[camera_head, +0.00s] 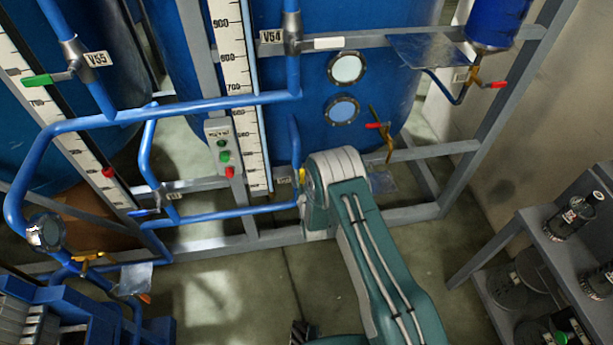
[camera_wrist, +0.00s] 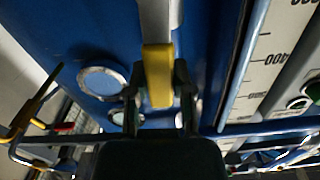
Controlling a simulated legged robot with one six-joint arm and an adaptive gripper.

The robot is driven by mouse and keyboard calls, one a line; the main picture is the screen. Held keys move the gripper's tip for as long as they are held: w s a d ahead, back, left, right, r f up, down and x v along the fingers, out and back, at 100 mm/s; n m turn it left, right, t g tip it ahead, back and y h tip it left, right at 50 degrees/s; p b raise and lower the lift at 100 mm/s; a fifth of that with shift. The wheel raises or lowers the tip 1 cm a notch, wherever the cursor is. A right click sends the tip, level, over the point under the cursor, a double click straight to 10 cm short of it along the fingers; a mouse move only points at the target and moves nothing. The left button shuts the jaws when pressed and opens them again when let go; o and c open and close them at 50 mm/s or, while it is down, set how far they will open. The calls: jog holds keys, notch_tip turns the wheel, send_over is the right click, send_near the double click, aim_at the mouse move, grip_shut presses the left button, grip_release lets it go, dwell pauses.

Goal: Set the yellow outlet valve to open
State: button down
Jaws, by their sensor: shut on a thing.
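The yellow outlet valve's handle (camera_wrist: 158,75) shows in the centre of the wrist view. It joins a grey metal fitting (camera_wrist: 158,20) at the top of that view. My gripper (camera_wrist: 157,90) has a dark finger on each side of the handle and is shut on it. In the head view, a small bit of the yellow handle (camera_head: 302,174) shows just left of my arm's teal-and-white wrist (camera_head: 335,175), in front of the blue tank (camera_head: 260,60). My arm hides the fingers and most of the valve there.
Blue pipes (camera_head: 215,105) and grey frame bars (camera_head: 410,212) surround the valve. A red-and-yellow valve (camera_head: 380,126) stands right of my arm. A small button box (camera_head: 222,145) is to the left. A grey shelf (camera_head: 555,250) with dark containers stands at the lower right.

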jog(key=shift+s+a+f+n, duration=0.1)
jog(key=shift+a+n, duration=0.2)
jog(key=shift+n, duration=0.2)
jog(key=shift+c, duration=2.4)
grip_release()
jog(key=shift+a, duration=0.1)
jog(key=v, duration=1.2)
